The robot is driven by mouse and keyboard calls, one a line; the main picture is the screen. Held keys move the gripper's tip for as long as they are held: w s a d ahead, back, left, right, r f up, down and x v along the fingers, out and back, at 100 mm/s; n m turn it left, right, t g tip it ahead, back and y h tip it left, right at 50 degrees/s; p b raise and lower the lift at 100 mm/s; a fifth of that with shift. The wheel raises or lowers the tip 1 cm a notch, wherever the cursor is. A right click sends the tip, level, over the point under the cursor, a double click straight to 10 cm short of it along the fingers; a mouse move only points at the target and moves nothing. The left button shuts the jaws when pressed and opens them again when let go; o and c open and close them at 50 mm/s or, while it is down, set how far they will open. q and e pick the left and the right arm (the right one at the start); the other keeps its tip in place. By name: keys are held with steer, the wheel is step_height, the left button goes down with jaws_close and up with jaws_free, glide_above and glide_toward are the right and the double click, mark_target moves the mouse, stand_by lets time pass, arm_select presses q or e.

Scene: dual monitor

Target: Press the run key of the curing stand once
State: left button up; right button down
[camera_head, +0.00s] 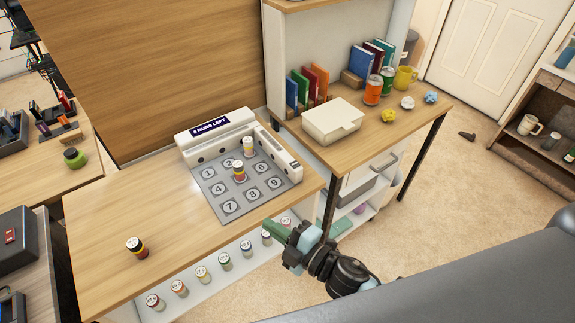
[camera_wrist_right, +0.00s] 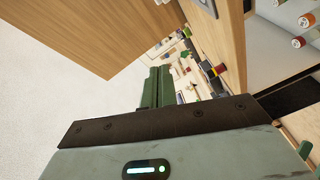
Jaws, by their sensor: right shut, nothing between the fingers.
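The curing stand (camera_head: 181,141) is a white housing along the back and right of a grey plate (camera_head: 202,192) with numbered circles. Its dark display (camera_head: 210,128) reads something like "RUNS LEFT"; the leading digit is small. I cannot make out a run key for certain. One small jar (camera_head: 239,173) stands at the plate's middle, and another (camera_head: 249,147) near its back right corner. My right gripper (camera_head: 268,226) has green fingers, shut and empty, off the table's front right edge, apart from the stand. Its fingers also show in the wrist view (camera_wrist_right: 154,88). My left gripper is not in view.
Several jars sit on a lower shelf below the front edge. A wooden panel (camera_head: 150,75) rises behind.

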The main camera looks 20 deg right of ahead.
steer(key=w+a+r+n+g+y, duration=0.35)
steer(key=w+n+g, duration=0.4)
steer(key=n, duration=1.35)
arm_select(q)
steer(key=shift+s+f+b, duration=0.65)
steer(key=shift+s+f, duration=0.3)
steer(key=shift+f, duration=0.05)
arm_select(e)
steer(key=w+d+r+n+t+h, duration=0.1)
steer(key=w+d+r+n+h, duration=0.3)
steer(key=w+d+n+h, duration=0.5)
steer(key=w+d, duration=0.5)
steer(key=d, duration=0.1)
steer(key=shift+d+n, duration=0.3)
steer(key=shift+d, duration=0.05)
steer(key=b, duration=0.3)
glide_above(298, 166)
step_height(298, 166, down, 7)
steer(key=shift+f, duration=0.75)
arm_select(q)
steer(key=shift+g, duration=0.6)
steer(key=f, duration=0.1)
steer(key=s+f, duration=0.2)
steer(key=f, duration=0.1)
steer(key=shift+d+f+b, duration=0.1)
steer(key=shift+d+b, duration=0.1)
steer(key=shift+b, duration=0.1)
arm_select(e)
steer(key=shift+f, duration=0.1)
